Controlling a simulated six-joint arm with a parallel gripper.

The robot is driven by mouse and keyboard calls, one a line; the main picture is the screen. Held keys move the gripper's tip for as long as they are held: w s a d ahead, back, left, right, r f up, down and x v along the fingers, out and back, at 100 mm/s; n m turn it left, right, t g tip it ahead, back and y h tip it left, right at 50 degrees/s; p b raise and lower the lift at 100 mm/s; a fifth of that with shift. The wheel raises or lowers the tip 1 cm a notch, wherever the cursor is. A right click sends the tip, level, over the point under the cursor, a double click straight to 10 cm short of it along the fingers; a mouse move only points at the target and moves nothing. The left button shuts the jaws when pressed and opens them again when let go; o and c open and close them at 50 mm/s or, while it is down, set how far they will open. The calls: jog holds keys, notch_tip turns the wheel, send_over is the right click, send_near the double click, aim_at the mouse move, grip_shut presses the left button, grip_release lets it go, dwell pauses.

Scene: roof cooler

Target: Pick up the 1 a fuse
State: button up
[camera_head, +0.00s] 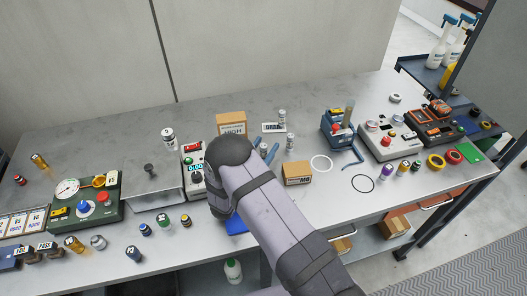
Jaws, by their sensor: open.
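I cannot tell which piece is the 1 A fuse; the labels are too small. Small cylinders stand on the left part of the bench: a blue-topped one (145,229), a green-topped one (163,220) and a dark, yellow-topped one (186,221). White labelled cylinders stand further back (168,138) and near the middle (290,141). My arm reaches in from the bottom and hides part of the bench. Two blue finger-like parts just beyond its end appear to be my gripper (267,151). They are apart, with nothing visibly held; the palm is hidden.
A green panel with a gauge (75,214) and a meter with a lit display (194,172) stand left of my arm. Cardboard boxes stand behind (231,122) and right of it (297,174).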

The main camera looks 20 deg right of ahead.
jog(key=shift+p+x, duration=0.4)
jog(key=shift+x, duration=1.2)
grip_shut()
jog(key=shift+r, duration=0.15)
notch_tip(320, 180, up, 10)
jog(key=b, duration=0.2)
jog(key=shift+f, duration=0.25)
